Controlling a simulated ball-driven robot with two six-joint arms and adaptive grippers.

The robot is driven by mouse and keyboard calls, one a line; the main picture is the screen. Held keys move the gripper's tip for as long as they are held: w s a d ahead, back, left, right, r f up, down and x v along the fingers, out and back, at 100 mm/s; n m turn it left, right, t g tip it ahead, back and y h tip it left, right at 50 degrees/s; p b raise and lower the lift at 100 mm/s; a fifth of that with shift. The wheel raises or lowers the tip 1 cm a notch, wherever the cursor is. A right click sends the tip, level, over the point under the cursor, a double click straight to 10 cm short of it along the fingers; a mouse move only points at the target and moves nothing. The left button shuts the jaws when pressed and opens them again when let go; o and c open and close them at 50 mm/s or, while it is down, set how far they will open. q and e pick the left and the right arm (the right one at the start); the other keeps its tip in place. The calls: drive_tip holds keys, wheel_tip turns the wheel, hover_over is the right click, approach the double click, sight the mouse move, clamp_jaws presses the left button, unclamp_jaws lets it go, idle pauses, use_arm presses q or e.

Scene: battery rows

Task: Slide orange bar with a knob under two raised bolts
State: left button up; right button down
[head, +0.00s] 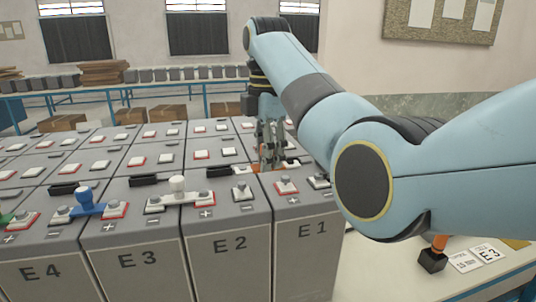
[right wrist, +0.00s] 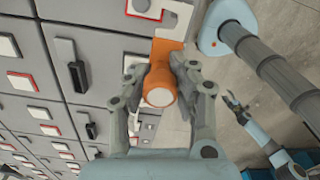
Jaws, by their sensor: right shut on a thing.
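My right gripper (head: 270,150) is shut on the orange knob (right wrist: 160,88); the flat orange bar (right wrist: 166,50) extends beyond it in the right wrist view. In the head view only a bit of orange (head: 256,168) shows below the fingers, at the back of the E1 and E2 blocks. Two raised bolts stand in front: one on E2 (head: 240,186) and one on a red-edged pad on E1 (head: 285,182). The bar appears behind them; exact contact is hidden.
A white knobbed bar (head: 178,192) spans E3 and E2, and a blue one (head: 87,205) spans E4 and E3. Black handles (head: 218,171) rise between terminals. Right of the blocks, a table (head: 395,270) holds a black-and-orange item (head: 433,258) and label cards (head: 465,262).

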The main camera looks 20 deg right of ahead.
drive_tip(key=shift+s+f, duration=0.1)
drive_tip(key=shift+f, duration=1.25)
use_arm(q)
drive_tip(key=shift+w, duration=0.4)
use_arm(e)
drive_tip(key=shift+f, duration=1.85)
use_arm(q)
drive_tip(key=shift+f+b, duration=0.7)
drive_tip(key=shift+b, duration=0.05)
use_arm(e)
drive_tip(key=shift+w, duration=0.95)
use_arm(q)
drive_tip(key=shift+s+f+b, duration=0.1)
drive_tip(key=shift+f+b, duration=0.9)
drive_tip(key=shift+b, duration=0.05)
use_arm(e)
drive_tip(key=shift+w, duration=0.9)
use_arm(q)
drive_tip(key=shift+r+p, duration=0.45)
drive_tip(key=shift+p, duration=0.05)
use_arm(e)
drive_tip(key=shift+f, duration=0.1)
